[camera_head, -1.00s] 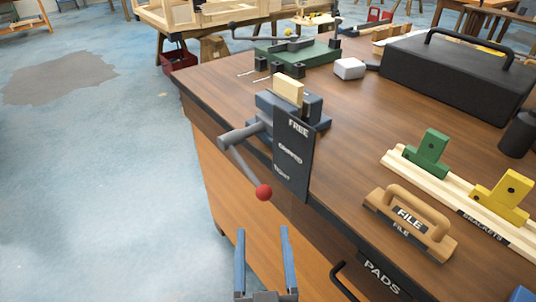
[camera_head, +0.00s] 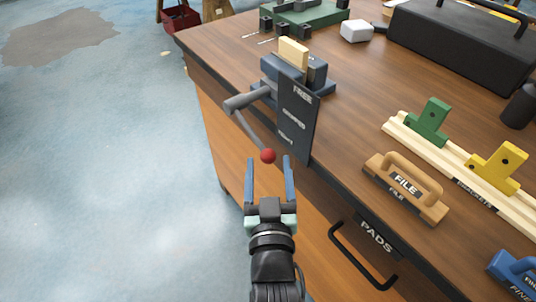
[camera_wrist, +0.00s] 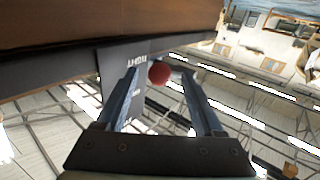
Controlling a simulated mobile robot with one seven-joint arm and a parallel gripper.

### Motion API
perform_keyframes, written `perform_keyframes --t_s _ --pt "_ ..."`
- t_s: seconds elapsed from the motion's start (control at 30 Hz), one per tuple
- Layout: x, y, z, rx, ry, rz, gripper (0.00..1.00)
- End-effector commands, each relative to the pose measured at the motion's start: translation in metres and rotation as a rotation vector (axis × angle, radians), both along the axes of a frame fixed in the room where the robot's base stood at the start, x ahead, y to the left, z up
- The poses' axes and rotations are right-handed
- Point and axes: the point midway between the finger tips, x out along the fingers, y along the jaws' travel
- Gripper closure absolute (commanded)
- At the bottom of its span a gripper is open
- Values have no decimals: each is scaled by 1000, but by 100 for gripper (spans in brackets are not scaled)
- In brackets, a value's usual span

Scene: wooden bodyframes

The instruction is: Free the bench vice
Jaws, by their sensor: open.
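The blue-grey bench vice (camera_head: 285,75) sits on the corner of the wooden bench, with a pale wooden block (camera_head: 293,53) held in its jaws. A grey handle bar (camera_head: 246,125) slants down from its screw and ends in a red ball (camera_head: 268,156). A dark plate (camera_head: 297,120) marked FREE at the top hangs beside the handle. My gripper (camera_head: 270,163) is open with its two blue fingers pointing at the red ball. In the wrist view the red ball (camera_wrist: 159,73) shows between and beyond the fingertips; contact cannot be told.
A wooden FILE block (camera_head: 405,188), green bracket (camera_head: 430,122) and yellow bracket (camera_head: 496,168) lie to the right. A black case (camera_head: 460,45) stands at the back. The PADS drawer handle (camera_head: 362,258) juts out right of my arm. The floor at left is open.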

Motion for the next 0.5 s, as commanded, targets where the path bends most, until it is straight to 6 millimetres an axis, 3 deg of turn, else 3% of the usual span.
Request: perform_keyframes --t_s 0.2,0.5 --pt "25 0 0 0 -1 0 31" --pt "33 1 0 0 1 0 31"
